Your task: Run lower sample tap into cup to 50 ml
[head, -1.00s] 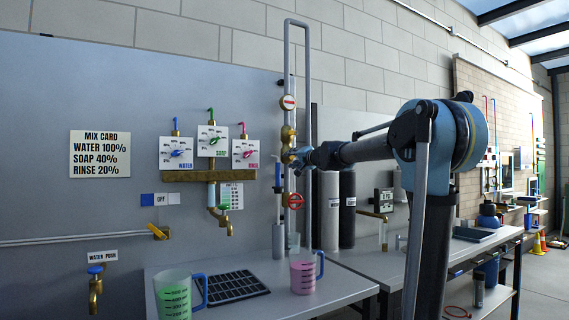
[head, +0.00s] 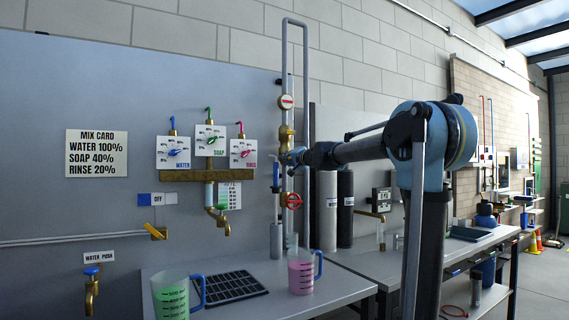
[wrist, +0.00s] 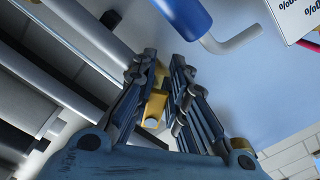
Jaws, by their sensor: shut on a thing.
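My gripper (head: 291,157) is at the upright pipe, beside the brass fittings (head: 286,135). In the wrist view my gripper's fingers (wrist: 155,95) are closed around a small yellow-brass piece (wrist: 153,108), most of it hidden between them. I cannot tell whether it is the tap's handle or its body. A small clear vessel (head: 292,241), perhaps the cup, shows faintly behind the pink-filled jug (head: 302,274) on the bench. Its level cannot be read. No stream of liquid can be made out.
A blue cylinder with a bent grey end (wrist: 185,15) is close to my fingers. A red handwheel (head: 292,200) sits lower on the pipe. A green-filled jug (head: 172,296) and black grate (head: 232,286) are on the bench (head: 340,280). Two gas cylinders (head: 327,210) stand right.

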